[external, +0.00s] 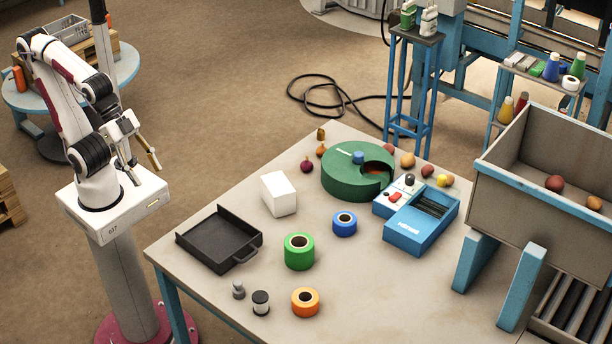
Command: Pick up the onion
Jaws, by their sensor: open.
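A small dark purple-red round item with a pointed top (307,165), which looks like a red onion, sits near the table's far left edge. Close behind it is an orange-brown round item (321,151) that also looks onion-like; I cannot tell for sure which is the onion. A small brown item (321,133) stands at the far corner. My gripper (147,174) is open and empty, left of the table and well apart from these items.
A green drum (351,181) stands right of the onion-like items, with a white block (279,194) in front. A black tray (213,243), tape rolls (299,258) and a blue device (411,236) occupy the table. Several fruits lie behind the device; a large bin (500,205) stands right.

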